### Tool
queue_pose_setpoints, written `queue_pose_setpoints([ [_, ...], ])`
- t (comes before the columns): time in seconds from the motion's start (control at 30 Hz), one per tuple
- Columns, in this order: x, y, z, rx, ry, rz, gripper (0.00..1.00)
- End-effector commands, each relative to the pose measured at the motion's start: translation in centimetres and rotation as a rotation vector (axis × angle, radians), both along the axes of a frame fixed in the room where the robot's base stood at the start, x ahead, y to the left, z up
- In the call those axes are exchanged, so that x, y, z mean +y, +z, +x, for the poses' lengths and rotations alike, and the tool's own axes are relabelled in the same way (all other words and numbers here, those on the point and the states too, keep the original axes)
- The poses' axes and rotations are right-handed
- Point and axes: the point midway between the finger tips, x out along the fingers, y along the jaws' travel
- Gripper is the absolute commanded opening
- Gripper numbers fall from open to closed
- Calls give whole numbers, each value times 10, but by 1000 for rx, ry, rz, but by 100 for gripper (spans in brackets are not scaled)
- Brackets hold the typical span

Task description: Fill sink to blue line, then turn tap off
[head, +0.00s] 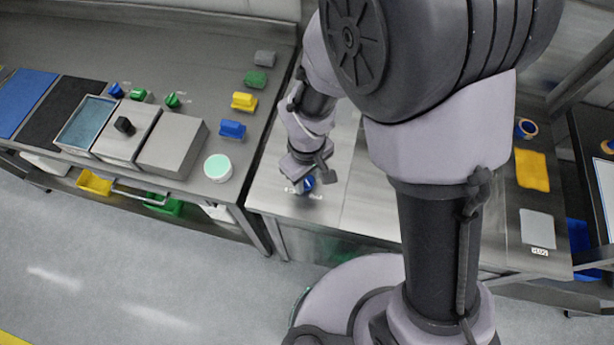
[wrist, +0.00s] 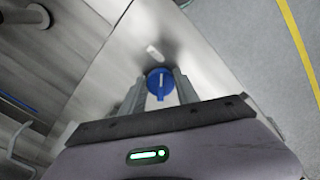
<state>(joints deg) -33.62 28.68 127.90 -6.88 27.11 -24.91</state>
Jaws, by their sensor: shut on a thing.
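My gripper (wrist: 159,92) is shut on a round blue knob (wrist: 154,78) with a pale pointer mark, one finger on each side of it. The knob sits on a bare steel counter top (wrist: 190,50); a small pale label (wrist: 153,52) is beside it. In the head view my gripper (head: 306,176) is low over the counter's front left corner, with a bit of the blue knob (head: 309,184) showing. At the left of the wrist view is a steel basin with a blue line (wrist: 18,103) on its wall. A dark round pipe end (wrist: 38,16) shows above it. The water level cannot be made out.
At right are a yellow cloth (head: 532,170) and tape rolls (head: 526,128). My arm hides much of the middle.

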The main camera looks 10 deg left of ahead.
Motion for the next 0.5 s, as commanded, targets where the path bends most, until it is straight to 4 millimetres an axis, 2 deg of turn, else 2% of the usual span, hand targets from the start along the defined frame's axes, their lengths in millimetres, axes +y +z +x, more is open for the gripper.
queue_pose_setpoints([
  [0.5,2,-1,-1,-1,-437,1,0],
])
